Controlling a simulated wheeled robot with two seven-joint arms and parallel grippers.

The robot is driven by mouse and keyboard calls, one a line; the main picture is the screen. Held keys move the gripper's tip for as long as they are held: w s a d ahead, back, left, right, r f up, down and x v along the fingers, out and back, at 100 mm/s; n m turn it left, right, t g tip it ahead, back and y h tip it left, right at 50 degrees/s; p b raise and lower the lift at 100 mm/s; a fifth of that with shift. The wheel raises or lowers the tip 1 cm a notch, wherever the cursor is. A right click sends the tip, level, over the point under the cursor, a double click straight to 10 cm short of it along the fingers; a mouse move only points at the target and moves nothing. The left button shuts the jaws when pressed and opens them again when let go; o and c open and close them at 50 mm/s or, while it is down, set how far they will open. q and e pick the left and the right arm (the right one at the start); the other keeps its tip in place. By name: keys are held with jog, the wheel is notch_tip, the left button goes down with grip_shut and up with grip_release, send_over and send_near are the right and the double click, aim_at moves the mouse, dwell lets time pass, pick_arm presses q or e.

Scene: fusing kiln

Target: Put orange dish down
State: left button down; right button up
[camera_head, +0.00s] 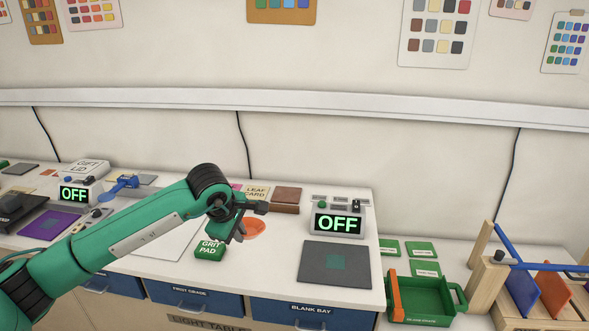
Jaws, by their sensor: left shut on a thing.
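The orange dish (254,228) is a flat, round orange piece low over the white worktop, just right of the grit pad. My left gripper (241,230) reaches in from the left and is shut on the dish at its left side. The gripper hides part of that side. I cannot tell whether the dish's underside touches the worktop. My right gripper is not in view.
A green grit pad (209,250) lies close left of the gripper. A leaf card (257,192) and a brown block (287,195) lie behind. To the right are an OFF display (338,223), a dark grey mat (335,278) and a green tray (455,311).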

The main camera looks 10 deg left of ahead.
pick_arm(q)
jog(key=s+f+m+g+h, duration=0.1)
jog(key=s+f+m+g, duration=0.1)
jog(key=s+f+m, duration=0.2)
jog(key=s+f+m+g+h, duration=0.2)
jog(key=s+f+m, duration=0.3)
jog(key=s+m, duration=0.6)
jog(key=shift+s+a+f+g+h, duration=0.2)
jog(key=shift+s+f+g+h, duration=0.1)
jog(key=shift+s, duration=2.35)
